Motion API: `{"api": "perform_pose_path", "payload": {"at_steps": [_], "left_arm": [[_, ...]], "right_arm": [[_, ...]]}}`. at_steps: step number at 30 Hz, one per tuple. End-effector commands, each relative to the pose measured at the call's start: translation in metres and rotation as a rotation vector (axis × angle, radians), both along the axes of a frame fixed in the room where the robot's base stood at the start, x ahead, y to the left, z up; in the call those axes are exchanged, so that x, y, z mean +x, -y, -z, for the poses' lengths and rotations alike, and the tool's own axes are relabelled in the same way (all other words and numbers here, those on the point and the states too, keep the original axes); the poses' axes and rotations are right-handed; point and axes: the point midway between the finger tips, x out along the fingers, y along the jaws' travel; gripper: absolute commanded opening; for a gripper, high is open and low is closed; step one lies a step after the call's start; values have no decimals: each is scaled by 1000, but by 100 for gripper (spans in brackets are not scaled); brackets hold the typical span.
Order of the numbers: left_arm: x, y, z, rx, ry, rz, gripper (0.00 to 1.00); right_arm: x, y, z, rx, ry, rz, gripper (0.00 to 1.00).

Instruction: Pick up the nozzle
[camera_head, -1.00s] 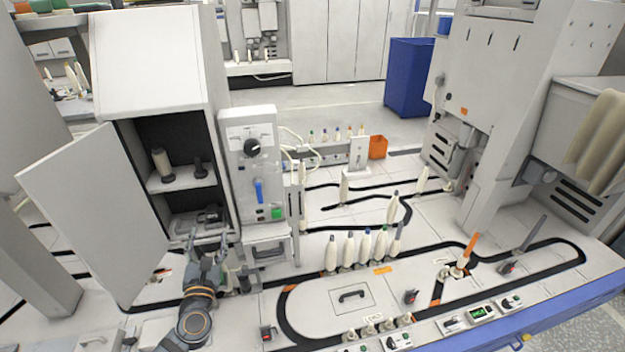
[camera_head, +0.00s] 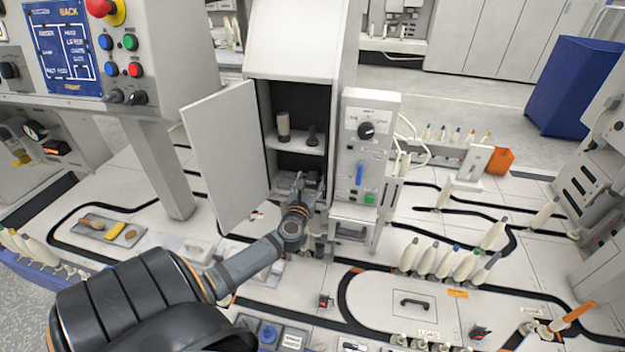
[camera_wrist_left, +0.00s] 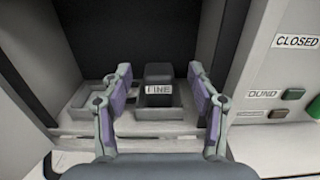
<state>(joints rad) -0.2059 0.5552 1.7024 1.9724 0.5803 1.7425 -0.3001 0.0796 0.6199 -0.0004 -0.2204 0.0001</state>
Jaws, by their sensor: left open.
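A dark block labelled FINE (camera_wrist_left: 158,75), which looks like the nozzle, sits in a slot of a light rack (camera_wrist_left: 90,93) inside the open cabinet (camera_head: 262,110). My left gripper (camera_wrist_left: 159,95) is open in the left wrist view, with one finger to each side of the block and the block farther in. It appears apart from both fingers. In the head view, my left gripper (camera_head: 299,184) reaches into the cabinet's lower compartment and hides the block there. My right gripper is not in view.
The cabinet door (camera_head: 228,160) stands open on the left. A control box (camera_head: 367,150) stands close on the right. Bobbins (camera_head: 445,262) stand on the table at right.

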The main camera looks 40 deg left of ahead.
Motion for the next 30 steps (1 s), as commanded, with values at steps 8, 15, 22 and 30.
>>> {"api": "perform_pose_path", "payload": {"at_steps": [8,15,22,30], "left_arm": [[26,-16,1,0,-1,1,60],[26,-16,1,0,-1,1,51],[26,-16,1,0,-1,1,20],[26,-16,1,1,0,1,1]], "right_arm": [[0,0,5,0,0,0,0],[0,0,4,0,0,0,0],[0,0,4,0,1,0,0],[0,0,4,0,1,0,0]]}}
